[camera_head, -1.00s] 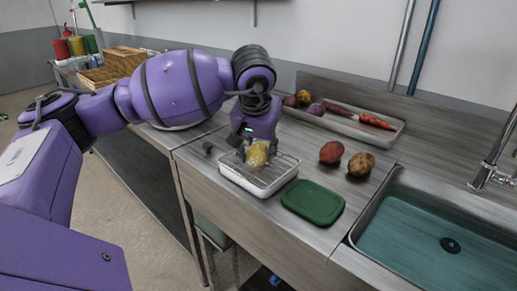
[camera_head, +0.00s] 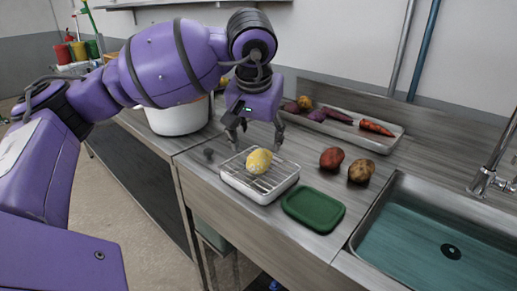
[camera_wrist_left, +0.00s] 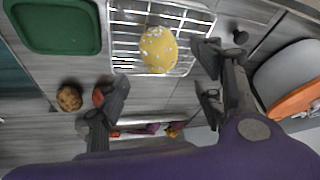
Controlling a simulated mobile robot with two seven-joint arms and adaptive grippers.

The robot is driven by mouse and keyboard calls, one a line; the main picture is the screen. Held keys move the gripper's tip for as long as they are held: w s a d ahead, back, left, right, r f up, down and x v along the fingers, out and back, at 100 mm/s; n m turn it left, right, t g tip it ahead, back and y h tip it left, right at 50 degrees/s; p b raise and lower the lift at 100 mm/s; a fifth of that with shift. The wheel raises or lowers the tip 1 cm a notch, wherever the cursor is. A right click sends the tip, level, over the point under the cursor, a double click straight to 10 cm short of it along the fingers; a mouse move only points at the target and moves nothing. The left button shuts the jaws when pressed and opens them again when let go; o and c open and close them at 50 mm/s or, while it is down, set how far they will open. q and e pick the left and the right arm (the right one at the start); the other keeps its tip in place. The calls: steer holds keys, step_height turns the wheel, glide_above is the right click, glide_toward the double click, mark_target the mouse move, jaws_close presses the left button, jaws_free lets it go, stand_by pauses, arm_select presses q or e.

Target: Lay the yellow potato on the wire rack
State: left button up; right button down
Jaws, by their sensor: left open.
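The yellow potato (camera_head: 259,161) rests on the wire rack (camera_head: 276,178), which sits on a white tray on the counter. My left gripper (camera_head: 254,143) is open and empty, above and behind the potato, apart from it. In the left wrist view the potato (camera_wrist_left: 158,49) lies on the rack (camera_wrist_left: 124,40), and the open fingers (camera_wrist_left: 165,95) stand wide apart with nothing between them. My right gripper does not show.
A green lid or board (camera_head: 313,207) lies in front of the rack. A red potato (camera_head: 331,158) and a brown potato (camera_head: 361,167) sit to its right, near the sink (camera_head: 430,225). A long tray (camera_head: 385,143) with vegetables stands behind. A white pot (camera_head: 178,119) is at left.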

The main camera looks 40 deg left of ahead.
arm_select(q)
steer(key=v, duration=0.4)
steer(key=shift+s+r, duration=0.1)
steer(key=shift+r, duration=0.1)
